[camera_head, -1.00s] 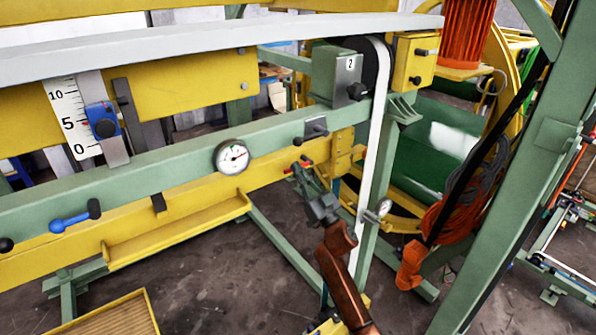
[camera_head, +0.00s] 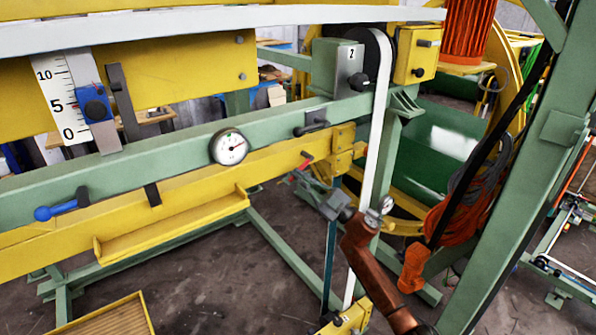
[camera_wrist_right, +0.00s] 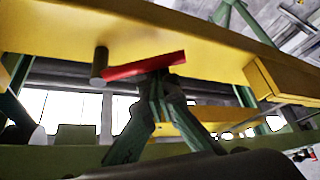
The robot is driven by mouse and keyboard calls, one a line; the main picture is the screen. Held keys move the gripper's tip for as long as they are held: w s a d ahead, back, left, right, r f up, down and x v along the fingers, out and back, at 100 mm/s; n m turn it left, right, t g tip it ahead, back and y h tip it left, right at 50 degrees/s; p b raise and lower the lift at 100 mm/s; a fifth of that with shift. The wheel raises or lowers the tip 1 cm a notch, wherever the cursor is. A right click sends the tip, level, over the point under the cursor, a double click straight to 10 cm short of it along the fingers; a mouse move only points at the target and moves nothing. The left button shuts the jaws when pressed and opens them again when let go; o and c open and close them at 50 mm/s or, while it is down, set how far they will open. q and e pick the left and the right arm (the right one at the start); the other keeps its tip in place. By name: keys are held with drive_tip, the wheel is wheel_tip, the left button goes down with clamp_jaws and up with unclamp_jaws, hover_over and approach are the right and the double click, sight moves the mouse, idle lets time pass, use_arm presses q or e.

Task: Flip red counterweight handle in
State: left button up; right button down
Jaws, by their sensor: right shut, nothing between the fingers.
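The red counterweight handle (camera_wrist_right: 143,67) is a flat red bar under the yellow beam in the right wrist view, slightly tilted, beside a short dark peg. In the head view the handle (camera_head: 304,164) is small, at the right end of the lower yellow beam, partly hidden by my gripper. My right gripper (camera_head: 302,181) is shut and empty, its fingertips at the handle. In the right wrist view its green-grey fingers (camera_wrist_right: 156,84) overlap the red bar; I cannot tell whether they touch it. My left gripper is out of view.
A blue handle (camera_head: 57,210) and a round gauge (camera_head: 229,147) sit on the beams to the left. A white band (camera_head: 376,140) runs down close to my right wrist. Orange cable (camera_head: 462,215) hangs at a green post (camera_head: 515,200). Floor below the beam is open.

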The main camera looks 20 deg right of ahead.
drive_tip(key=d+f+n+g+b, duration=0.1)
drive_tip(key=n, duration=0.2)
drive_tip(key=w+d+f+n+g+b, duration=0.1)
drive_tip(key=n+g, duration=0.1)
drive_tip(key=n, duration=0.1)
drive_tip(key=d+f+n+g+b, duration=0.1)
drive_tip(key=d+n+g, duration=0.1)
drive_tip(key=n, duration=0.2)
drive_tip(key=shift+w+f+b, duration=0.25)
drive_tip(key=shift+f+b, duration=0.05)
drive_tip(key=shift+f, duration=0.05)
drive_tip(key=shift+w+d, duration=0.1)
drive_tip(key=shift+d, duration=0.15)
drive_tip(key=s+d, duration=0.4)
drive_tip(key=s, duration=0.4)
drive_tip(key=shift+s+d, duration=0.2)
idle(0.3)
